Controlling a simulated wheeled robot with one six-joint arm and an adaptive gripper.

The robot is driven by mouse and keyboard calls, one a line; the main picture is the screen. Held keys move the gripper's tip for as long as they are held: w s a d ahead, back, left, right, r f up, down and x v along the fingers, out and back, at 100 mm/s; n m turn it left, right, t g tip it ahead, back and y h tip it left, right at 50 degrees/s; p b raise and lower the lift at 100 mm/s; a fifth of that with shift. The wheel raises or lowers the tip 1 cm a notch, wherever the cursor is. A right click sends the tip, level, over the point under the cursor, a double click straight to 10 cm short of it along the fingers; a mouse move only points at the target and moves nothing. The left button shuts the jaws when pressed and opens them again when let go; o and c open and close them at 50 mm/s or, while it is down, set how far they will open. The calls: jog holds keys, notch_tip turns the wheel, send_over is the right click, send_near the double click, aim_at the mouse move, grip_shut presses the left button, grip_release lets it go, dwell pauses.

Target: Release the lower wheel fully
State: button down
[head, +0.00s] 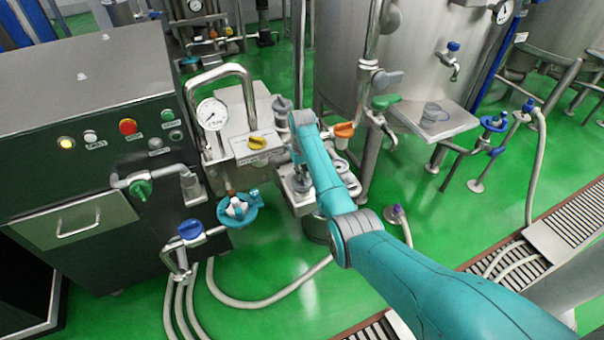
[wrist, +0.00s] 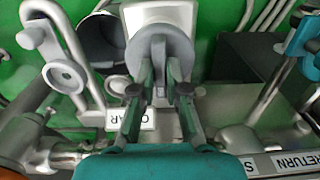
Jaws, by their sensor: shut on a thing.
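My gripper (wrist: 161,75) is shut on a grey round-headed wheel (wrist: 160,45) at the top middle of the wrist view. One finger lies on each side of it. The wheel's round top and pale centre show; its base is partly hidden by the fingers. I cannot tell from this view how far it is turned. In the head view my teal arm reaches down to the valve block beside the dark cabinet, and the arm hides most of the gripper and the held wheel.
A teal handwheel (head: 240,209) stands left of my arm; its rim also shows in the wrist view (wrist: 300,46). A grey ring-shaped handle (wrist: 66,76) lies left of the fingers.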

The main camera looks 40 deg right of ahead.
dwell(0.3)
jog(key=c, duration=1.2)
grip_release()
notch_tip(320, 180, up, 12)
